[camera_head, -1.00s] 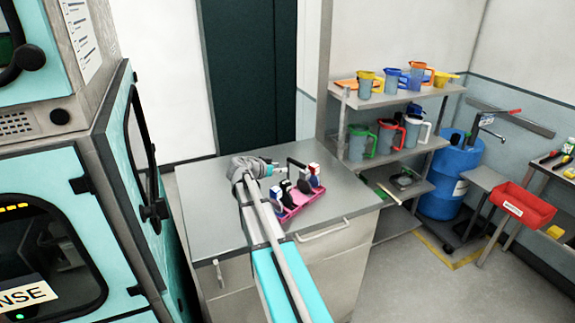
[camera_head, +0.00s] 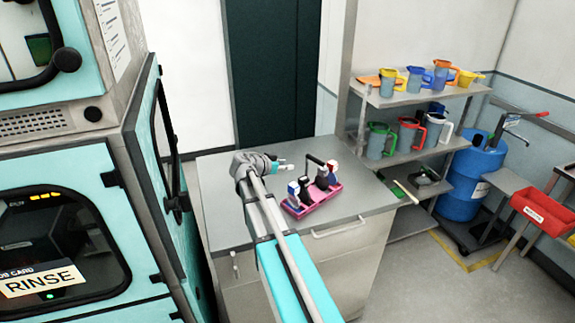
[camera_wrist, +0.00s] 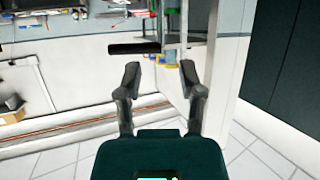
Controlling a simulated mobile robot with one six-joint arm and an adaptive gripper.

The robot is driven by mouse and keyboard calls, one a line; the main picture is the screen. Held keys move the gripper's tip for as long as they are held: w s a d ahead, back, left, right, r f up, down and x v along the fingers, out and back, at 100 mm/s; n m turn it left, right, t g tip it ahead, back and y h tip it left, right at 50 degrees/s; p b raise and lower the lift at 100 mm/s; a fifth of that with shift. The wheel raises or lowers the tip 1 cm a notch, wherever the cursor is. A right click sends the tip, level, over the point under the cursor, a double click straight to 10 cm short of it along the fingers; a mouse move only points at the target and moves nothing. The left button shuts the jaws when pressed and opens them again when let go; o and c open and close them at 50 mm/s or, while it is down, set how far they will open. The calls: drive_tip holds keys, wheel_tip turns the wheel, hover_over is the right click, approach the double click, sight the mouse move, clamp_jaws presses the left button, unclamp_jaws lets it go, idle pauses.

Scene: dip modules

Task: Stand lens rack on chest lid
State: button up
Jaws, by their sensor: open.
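The lens rack (camera_head: 327,199) is a pink tray with a black arched handle and several dark, blue, white and red pieces in it. In the head view it appears to rest upright on the grey chest lid (camera_head: 222,213), near the middle. My gripper (camera_head: 285,168) is just to the left of the handle, partly hidden by my wrist. In the wrist view the two fingers (camera_wrist: 160,72) are spread with nothing between them. A black bar (camera_wrist: 134,48), perhaps the rack's handle, shows beyond the fingertips. The rack's underside is hidden.
A teal machine with a RINSE card (camera_head: 40,281) stands close on the left. A shelf unit (camera_head: 372,98) with coloured jugs stands behind right, with a blue drum (camera_head: 462,187) and a red bin (camera_head: 541,212) beyond. The lid is bare around the rack.

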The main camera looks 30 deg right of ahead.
drive_tip(key=shift+a, duration=0.1)
drive_tip(key=s+a+f+n+y, duration=0.3)
drive_tip(key=s+a+n+y, duration=0.1)
drive_tip(key=a, duration=0.6)
drive_tip(key=s+a+f+n+g+y, duration=0.1)
drive_tip(key=s+a+f+n+y, duration=0.3)
drive_tip(key=s+a, duration=0.4)
drive_tip(key=s+a+f+n+g+y, duration=0.1)
drive_tip(key=s+a+f+n+y, duration=0.3)
drive_tip(key=a+n, duration=0.4)
drive_tip(key=s+a+y, duration=0.1)
drive_tip(key=s+a, duration=0.1)
drive_tip(key=a, duration=0.3)
drive_tip(key=shift+s+f, duration=0.25)
drive_tip(key=shift+s, duration=0.05)
drive_tip(key=shift+a, duration=0.1)
drive_tip(key=shift+f+b, duration=1.05)
drive_tip(key=shift+b, duration=0.05)
